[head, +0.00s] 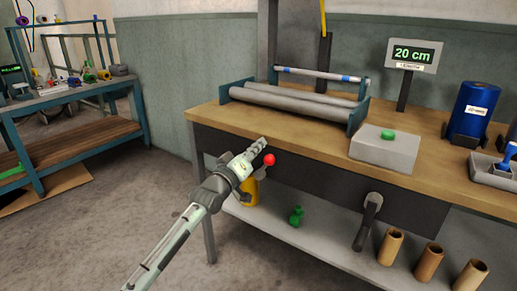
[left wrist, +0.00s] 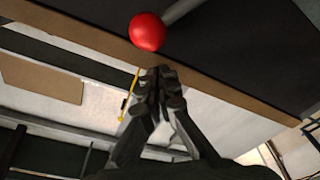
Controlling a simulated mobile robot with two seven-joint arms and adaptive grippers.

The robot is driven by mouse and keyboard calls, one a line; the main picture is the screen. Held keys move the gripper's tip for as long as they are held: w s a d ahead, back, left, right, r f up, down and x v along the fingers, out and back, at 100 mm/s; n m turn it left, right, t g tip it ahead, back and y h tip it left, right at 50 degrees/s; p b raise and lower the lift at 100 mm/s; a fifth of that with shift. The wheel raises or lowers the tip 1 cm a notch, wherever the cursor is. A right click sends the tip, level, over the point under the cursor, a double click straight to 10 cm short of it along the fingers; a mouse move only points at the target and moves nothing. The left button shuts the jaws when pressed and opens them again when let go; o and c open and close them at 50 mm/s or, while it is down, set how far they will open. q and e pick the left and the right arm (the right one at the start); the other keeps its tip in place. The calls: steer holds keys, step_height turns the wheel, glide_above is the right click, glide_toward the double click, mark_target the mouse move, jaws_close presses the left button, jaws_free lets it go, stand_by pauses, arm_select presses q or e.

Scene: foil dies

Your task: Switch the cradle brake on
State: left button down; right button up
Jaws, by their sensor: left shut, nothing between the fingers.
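A red ball knob (head: 269,160) on a short grey rod stands out at the bench's dark front panel, on the left; I take it for the brake lever's end. The left wrist view shows the knob (left wrist: 147,32) and its rod (left wrist: 182,10) close up. My left gripper (head: 261,144) is shut and empty, just beside the knob in the head view. In the left wrist view its fingertips (left wrist: 160,73) show below the knob, with a small gap in the picture. The roller cradle (head: 295,104) with blue end plates sits on the bench top. My right gripper is out of view.
A grey box with a green button (head: 388,135), a "20 cm" display (head: 413,54) and a blue roll (head: 474,112) stand on the bench (head: 325,148). A dark grey handle (head: 368,222) hangs from the front panel. Cardboard tubes (head: 428,262) and a green object (head: 296,216) stand on the lower shelf.

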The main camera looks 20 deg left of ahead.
arm_select(q)
steer(key=r+v, duration=0.1)
steer(key=v, duration=0.8)
steer(key=shift+s+a, duration=0.3)
steer(key=shift+a, duration=0.15)
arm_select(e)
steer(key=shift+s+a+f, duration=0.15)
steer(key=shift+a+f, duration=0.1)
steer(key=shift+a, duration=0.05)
